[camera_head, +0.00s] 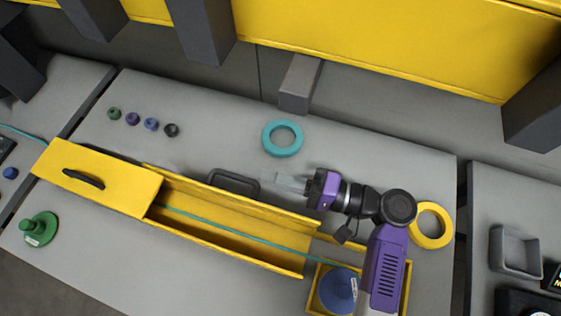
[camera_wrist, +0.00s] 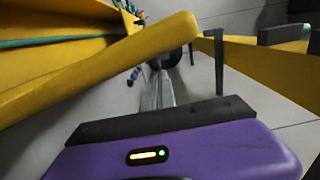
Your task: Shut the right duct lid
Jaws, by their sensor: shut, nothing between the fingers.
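The yellow duct (camera_head: 225,238) runs across the table. Its left section is covered by a flat yellow lid (camera_head: 125,184) with a dark handle (camera_head: 84,179). Its right section is open, with a teal cable (camera_head: 240,232) inside. The right lid (camera_head: 285,213) stands raised along the far side, seen nearly edge-on, with its dark handle (camera_head: 234,180) on the far face. The lid also shows as a yellow slab in the wrist view (camera_wrist: 115,62). My gripper (camera_head: 268,181) is shut and empty, pointing left behind the lid, close to the handle's right end. Contact is unclear.
A teal ring (camera_head: 268,139) lies behind my gripper and a yellow ring (camera_head: 446,229) to its right. Several small caps (camera_head: 151,124) stand at the back left. A yellow tray (camera_head: 316,291) with a blue spool (camera_head: 337,289) is at the front right. A green spool (camera_head: 40,230) stands front left.

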